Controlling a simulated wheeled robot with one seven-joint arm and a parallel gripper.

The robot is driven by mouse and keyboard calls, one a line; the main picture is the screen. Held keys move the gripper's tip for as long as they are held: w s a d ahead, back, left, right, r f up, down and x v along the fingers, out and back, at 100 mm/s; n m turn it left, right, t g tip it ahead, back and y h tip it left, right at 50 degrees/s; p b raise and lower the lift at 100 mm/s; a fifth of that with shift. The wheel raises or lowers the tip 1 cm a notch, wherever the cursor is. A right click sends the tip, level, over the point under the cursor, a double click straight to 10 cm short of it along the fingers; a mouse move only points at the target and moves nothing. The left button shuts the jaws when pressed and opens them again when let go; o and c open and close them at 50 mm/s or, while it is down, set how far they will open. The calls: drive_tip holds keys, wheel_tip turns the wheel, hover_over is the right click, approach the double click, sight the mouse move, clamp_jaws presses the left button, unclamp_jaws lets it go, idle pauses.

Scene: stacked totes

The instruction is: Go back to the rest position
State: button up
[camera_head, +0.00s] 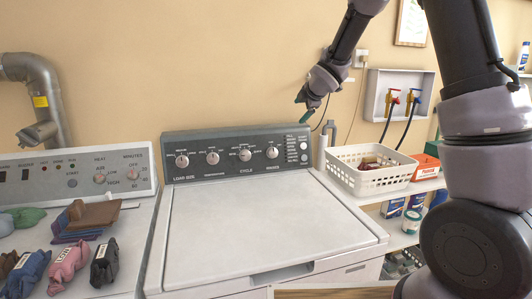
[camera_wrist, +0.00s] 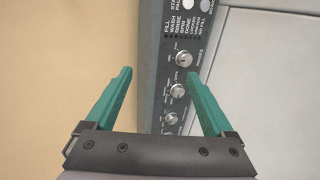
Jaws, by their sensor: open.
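My gripper (camera_head: 308,104) hangs at the end of my arm, in the air above the right end of the washer's control panel. In the wrist view my gripper (camera_wrist: 158,95) shows two teal fingers spread wide apart with nothing between them. Beyond the fingers lie the washer's control panel (camera_wrist: 150,60) with its knobs and part of the white lid (camera_wrist: 265,75). In the head view the washer (camera_head: 265,235) stands in the middle with its lid shut and its top bare. The gripper touches nothing that I can see.
A white basket (camera_head: 372,180) with brown items stands on a shelf right of the washer, beside a red-orange box (camera_head: 426,168). Several small bags, including a pink one (camera_head: 69,264), and folded cloths (camera_head: 90,218) lie on the left machine (camera_head: 115,172). Hoses and taps (camera_head: 398,100) are on the wall.

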drive_tip(key=s+d+r+m+g+h, duration=0.1)
drive_tip(key=s+d+r+m, duration=0.4)
drive_tip(key=s+d+m, duration=0.3)
drive_tip(key=s+d+r+m+h, duration=0.1)
drive_tip(key=s+d+r+m, duration=0.5)
drive_tip(key=s, duration=0.5)
drive_tip(key=s+a+f+m+g+y, duration=0.1)
drive_tip(key=s+m+g, duration=0.1)
drive_tip(key=s+m, duration=0.9)
drive_tip(key=s, duration=0.9)
drive_tip(key=shift+s+a+f, duration=0.35)
